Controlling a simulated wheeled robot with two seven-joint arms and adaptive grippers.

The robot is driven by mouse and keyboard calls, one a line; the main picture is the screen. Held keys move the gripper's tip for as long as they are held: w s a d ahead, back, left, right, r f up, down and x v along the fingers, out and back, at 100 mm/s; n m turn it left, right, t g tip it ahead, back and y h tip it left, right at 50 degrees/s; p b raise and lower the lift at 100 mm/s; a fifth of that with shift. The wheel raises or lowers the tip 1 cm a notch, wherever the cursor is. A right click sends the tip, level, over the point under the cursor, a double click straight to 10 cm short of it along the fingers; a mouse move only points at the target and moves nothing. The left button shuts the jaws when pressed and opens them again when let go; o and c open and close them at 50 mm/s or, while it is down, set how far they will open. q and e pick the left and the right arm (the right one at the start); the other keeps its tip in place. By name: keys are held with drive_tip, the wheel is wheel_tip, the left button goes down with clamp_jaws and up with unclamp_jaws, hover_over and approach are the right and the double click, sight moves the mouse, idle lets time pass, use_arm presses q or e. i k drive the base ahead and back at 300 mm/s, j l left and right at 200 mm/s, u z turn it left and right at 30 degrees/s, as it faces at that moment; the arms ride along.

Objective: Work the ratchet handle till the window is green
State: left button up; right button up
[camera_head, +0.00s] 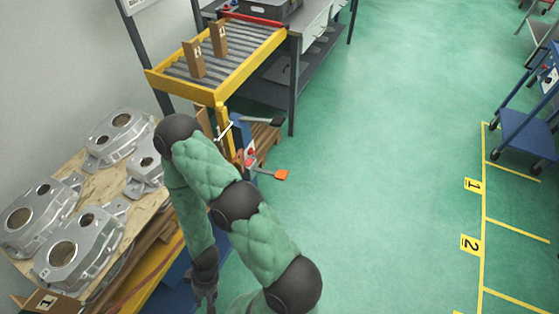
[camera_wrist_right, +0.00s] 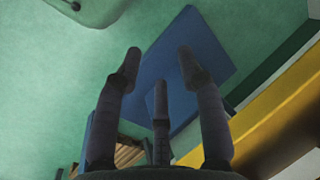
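An orange-tipped handle (camera_head: 274,174) sticks out to the right from the yellow post at the end of the roller table. A black-gripped bar (camera_head: 265,121) sticks out above it. Small red parts (camera_head: 250,155) sit beside the post; I cannot make out the window or its colour. My right gripper (camera_head: 206,294) hangs low beside the pallet of castings, below and left of the handles and apart from them. In the right wrist view its fingers (camera_wrist_right: 159,72) are spread, with nothing between them. My left gripper is out of view.
Aluminium castings (camera_head: 72,250) lie on a wooden board (camera_head: 70,172) at left. The yellow-framed roller table (camera_head: 215,98) holds two brown blocks. My right forearm passes close to its post. A blue cart (camera_head: 525,135) stands far right; the green floor (camera_head: 390,150) between is clear.

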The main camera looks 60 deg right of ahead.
sight(281, 175)
drive_tip(key=z, duration=0.4)
drive_tip(key=l+z, duration=0.1)
drive_tip(key=z, duration=0.7)
drive_tip(key=l+z, duration=0.1)
drive_tip(key=z, duration=0.7)
